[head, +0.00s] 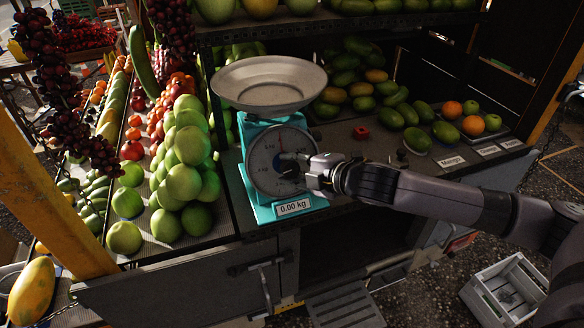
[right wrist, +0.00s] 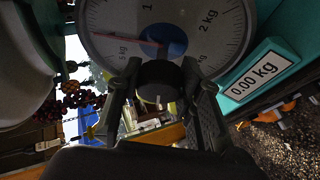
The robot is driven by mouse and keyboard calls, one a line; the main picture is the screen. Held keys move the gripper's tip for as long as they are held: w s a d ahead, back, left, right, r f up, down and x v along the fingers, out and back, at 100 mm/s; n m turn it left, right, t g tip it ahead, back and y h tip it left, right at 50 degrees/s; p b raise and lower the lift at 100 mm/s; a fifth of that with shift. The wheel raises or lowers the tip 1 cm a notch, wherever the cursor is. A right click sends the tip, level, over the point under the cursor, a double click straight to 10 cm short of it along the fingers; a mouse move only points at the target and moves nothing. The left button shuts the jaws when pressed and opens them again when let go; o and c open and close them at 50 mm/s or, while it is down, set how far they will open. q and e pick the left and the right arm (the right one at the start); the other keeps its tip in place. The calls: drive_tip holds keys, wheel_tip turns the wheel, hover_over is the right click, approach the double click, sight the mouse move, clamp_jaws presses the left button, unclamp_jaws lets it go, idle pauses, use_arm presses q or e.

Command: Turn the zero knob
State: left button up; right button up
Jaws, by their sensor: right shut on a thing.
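A teal scale (head: 263,213) with a wide metal pan (head: 268,88) stands on the stall counter. Its round dial (head: 262,160) faces me, and its label reads 0.00 kg. In the right wrist view, the black zero knob (right wrist: 158,82) is in front of the lower part of the dial (right wrist: 205,30). A red needle shows across the blue dial centre, pointing left. My right gripper (head: 296,172) is at the dial's right side, its fingers on either side of the knob and shut on it. In the head view the gripper partly hides the knob. My left gripper is not in view.
Green apples (head: 184,184) are heaped just left of the scale. Mangoes (head: 418,139) and a small red object (head: 361,132) lie on the counter to the right. A white crate (head: 480,296) stands on the ground at lower right.

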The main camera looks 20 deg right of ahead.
idle(0.5)
drive_tip(key=o, duration=1.2)
drive_tip(key=shift+c, duration=0.2)
drive_tip(key=shift+s+d+r, duration=0.2)
drive_tip(key=shift+s+d, duration=0.1)
drive_tip(key=shift+s, duration=0.1)
drive_tip(key=v, duration=1.1)
drive_tip(key=shift+w, duration=0.1)
